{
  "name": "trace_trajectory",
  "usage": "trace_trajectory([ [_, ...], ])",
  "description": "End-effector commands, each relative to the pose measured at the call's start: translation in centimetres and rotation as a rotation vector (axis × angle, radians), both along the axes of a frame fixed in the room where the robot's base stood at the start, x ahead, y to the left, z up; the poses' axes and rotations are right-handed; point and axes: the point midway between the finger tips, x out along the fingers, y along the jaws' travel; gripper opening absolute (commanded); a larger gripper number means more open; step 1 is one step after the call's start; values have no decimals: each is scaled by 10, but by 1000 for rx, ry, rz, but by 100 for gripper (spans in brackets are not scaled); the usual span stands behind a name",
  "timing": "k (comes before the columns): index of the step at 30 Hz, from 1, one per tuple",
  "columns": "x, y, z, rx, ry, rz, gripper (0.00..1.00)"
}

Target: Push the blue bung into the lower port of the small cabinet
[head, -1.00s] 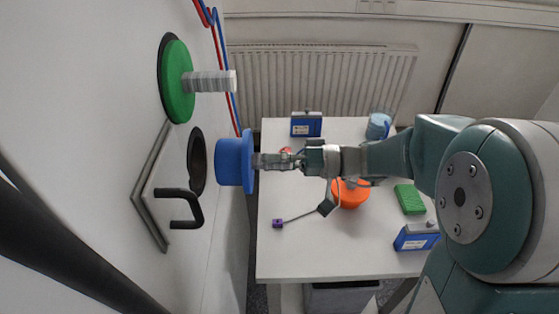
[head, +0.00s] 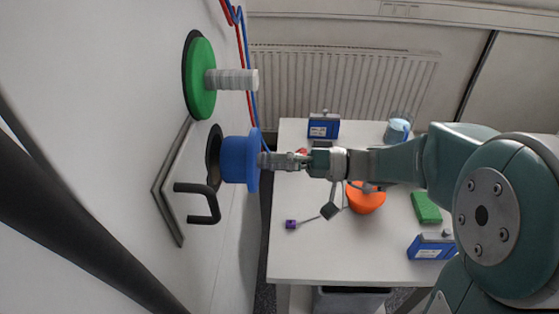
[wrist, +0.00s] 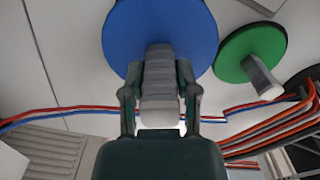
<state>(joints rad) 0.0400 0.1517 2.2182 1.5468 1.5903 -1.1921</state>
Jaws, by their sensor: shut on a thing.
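The blue bung (head: 239,160) has a wide flange and a grey ribbed handle. My gripper (head: 275,161) is shut on that handle and holds the bung level, its nose toward the cabinet wall. The lower port (head: 213,155) is a dark-rimmed round hole, and the bung's nose is at its mouth. I cannot tell how far the nose is inside. In the wrist view the blue flange (wrist: 160,25) fills the top middle and hides the port. The handle (wrist: 159,85) sits between my fingers.
A green bung (head: 202,78) with a grey handle sits in the upper port. A black handle (head: 205,203) sticks out of the panel below the lower port. Red and blue cables (head: 243,60) run down beside the wall. A white table (head: 310,255) with several objects stands behind.

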Motion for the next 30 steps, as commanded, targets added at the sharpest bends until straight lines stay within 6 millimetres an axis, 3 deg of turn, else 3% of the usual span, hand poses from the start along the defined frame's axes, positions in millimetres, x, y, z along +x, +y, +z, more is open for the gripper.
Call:
trace_trajectory([
  [30,0,8,1,8,-2,4,0],
])
